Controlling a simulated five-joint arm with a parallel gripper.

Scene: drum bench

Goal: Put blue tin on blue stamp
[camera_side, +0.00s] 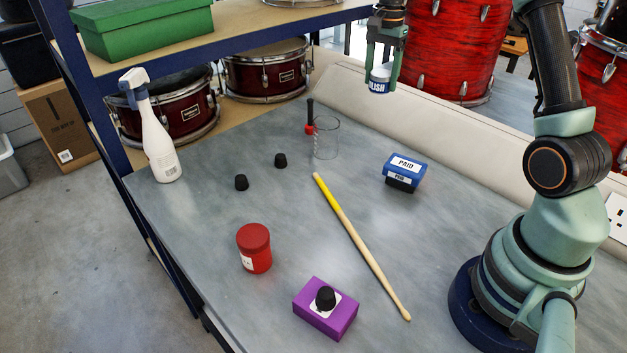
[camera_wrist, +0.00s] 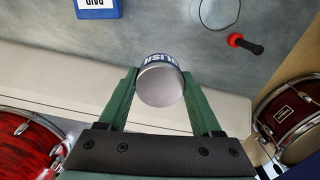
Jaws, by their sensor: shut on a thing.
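My gripper (camera_side: 384,76) is raised above the far edge of the bench, shut on the blue tin (camera_side: 380,80). The tin is small, with a blue and white label and a pale end. In the wrist view the tin (camera_wrist: 160,84) sits between the green fingers of my gripper (camera_wrist: 160,95). The blue stamp (camera_side: 405,168), a blue block with a dark base and a "PAID" label, stands on the bench below and slightly right of the tin, well apart from it. Part of the stamp (camera_wrist: 98,10) shows at the top left of the wrist view.
A drumstick (camera_side: 360,245) lies mid-bench. A red jar (camera_side: 254,248), a purple box (camera_side: 325,308) with a black knob, two black caps (camera_side: 241,182) and a spray bottle (camera_side: 155,135) stand farther left or nearer.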

